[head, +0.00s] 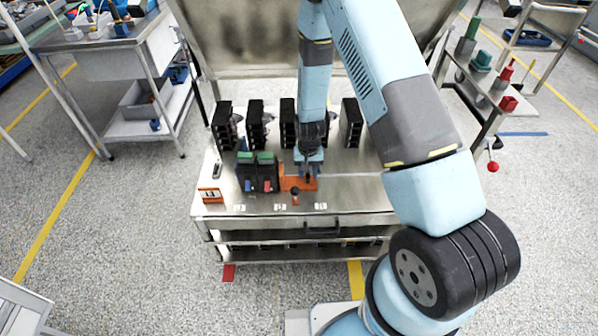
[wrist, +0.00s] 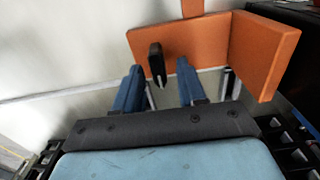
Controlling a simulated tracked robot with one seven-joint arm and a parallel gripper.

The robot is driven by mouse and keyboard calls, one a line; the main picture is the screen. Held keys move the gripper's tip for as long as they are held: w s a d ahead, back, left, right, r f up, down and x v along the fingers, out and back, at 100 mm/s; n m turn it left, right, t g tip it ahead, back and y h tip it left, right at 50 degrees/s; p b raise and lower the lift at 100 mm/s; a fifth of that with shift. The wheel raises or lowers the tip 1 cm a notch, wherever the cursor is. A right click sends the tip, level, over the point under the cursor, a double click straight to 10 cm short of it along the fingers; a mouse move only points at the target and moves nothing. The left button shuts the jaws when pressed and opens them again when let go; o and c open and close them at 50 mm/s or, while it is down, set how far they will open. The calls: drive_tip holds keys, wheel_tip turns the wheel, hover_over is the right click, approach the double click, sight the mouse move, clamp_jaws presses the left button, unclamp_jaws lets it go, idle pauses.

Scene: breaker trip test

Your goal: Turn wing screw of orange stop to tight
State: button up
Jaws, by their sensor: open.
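The orange stop (head: 290,183) lies on the metal bench top, just right of two dark breaker units. In the wrist view the stop (wrist: 265,60) shows as an orange L-shaped bracket. Its black wing screw (wrist: 156,62) stands out from the flat part, its wing roughly upright in the picture. My gripper (wrist: 160,68) is open, its two blue fingers apart on the left and right of the wing screw. No contact with the screw is visible. In the head view my gripper (head: 309,170) is over the stop and hides part of it, including the screw.
Two breaker units with green tops (head: 265,156) stand left of the stop. Several black blocks (head: 256,125) stand in a row behind. A thin rail (head: 350,175) runs right from the stop. A small orange-sided box (head: 210,195) sits at the bench's front left.

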wheel_tip(320, 180, up, 14)
drive_tip(key=shift+f, duration=0.15)
idle(0.7)
drive_tip(key=s+d+r+t+y, duration=0.1)
drive_tip(key=s+d+r, duration=0.25)
drive_tip(key=r, duration=0.95)
drive_tip(key=s+d+r+t, duration=0.25)
drive_tip(key=d+r, duration=0.25)
drive_tip(key=r, duration=0.8)
drive_tip(key=s+d+r+t, duration=0.1)
drive_tip(key=s+d+r, duration=0.2)
drive_tip(key=s+r, duration=0.3)
drive_tip(key=s+d+r+t+h, duration=0.1)
drive_tip(key=s+d+r, duration=0.3)
drive_tip(key=s, duration=1)
wheel_tip(320, 180, up, 3)
drive_tip(key=shift+s+r+n, duration=0.2)
drive_tip(key=shift+s+n, duration=0.05)
drive_tip(key=shift+n, duration=0.05)
